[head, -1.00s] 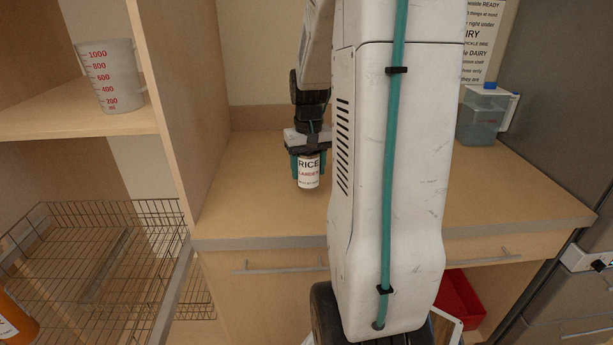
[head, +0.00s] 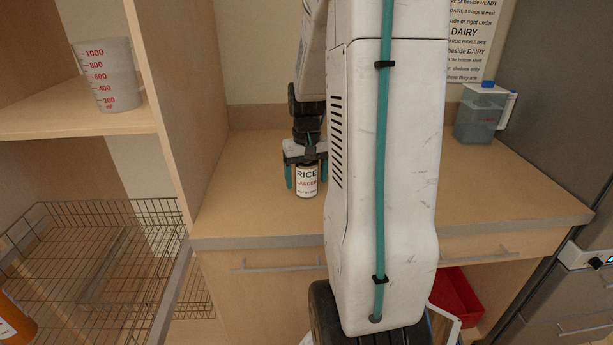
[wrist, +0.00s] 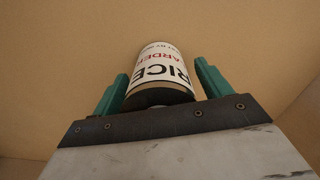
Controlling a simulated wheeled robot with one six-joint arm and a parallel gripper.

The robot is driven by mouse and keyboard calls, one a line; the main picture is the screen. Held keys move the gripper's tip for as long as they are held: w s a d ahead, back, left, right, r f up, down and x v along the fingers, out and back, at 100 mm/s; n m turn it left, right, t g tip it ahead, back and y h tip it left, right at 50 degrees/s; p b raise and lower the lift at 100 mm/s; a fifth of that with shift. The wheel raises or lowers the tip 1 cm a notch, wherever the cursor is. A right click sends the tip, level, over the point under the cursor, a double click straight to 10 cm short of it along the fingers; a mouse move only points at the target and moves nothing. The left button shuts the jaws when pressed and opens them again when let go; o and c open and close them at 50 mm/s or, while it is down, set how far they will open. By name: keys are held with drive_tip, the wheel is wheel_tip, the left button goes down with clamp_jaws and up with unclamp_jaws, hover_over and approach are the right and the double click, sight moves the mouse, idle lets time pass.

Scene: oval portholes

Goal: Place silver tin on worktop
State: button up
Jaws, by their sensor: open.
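The tin (head: 307,181) has a white label reading RICE and stands upright on the wooden worktop (head: 480,200), left of my arm in the head view. In the wrist view the tin (wrist: 162,70) lies between two green fingers, with a gap showing on each side. My gripper (head: 306,176) is open around the tin, its fingers pointing down; it also shows in the wrist view (wrist: 160,88). My arm hides part of the worktop to the right of the tin.
A clear jug with a blue lid (head: 483,112) stands at the worktop's back right. A measuring jug (head: 107,75) is on the left shelf (head: 80,120). A wire basket (head: 100,240) is below it. The worktop left of the tin is clear up to the side panel.

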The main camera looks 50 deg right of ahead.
wheel_tip(320, 180, up, 12)
drive_tip(key=shift+a+r, duration=0.1)
drive_tip(key=s+a+r+n, duration=0.2)
drive_tip(key=a, duration=0.8)
drive_tip(key=s+a+r+n, duration=0.2)
drive_tip(key=a, duration=0.7)
drive_tip(key=s+a+f+n+t, duration=0.1)
drive_tip(key=s+a+f+n, duration=0.2)
drive_tip(key=s+a, duration=0.6)
drive_tip(key=shift+a, duration=0.95)
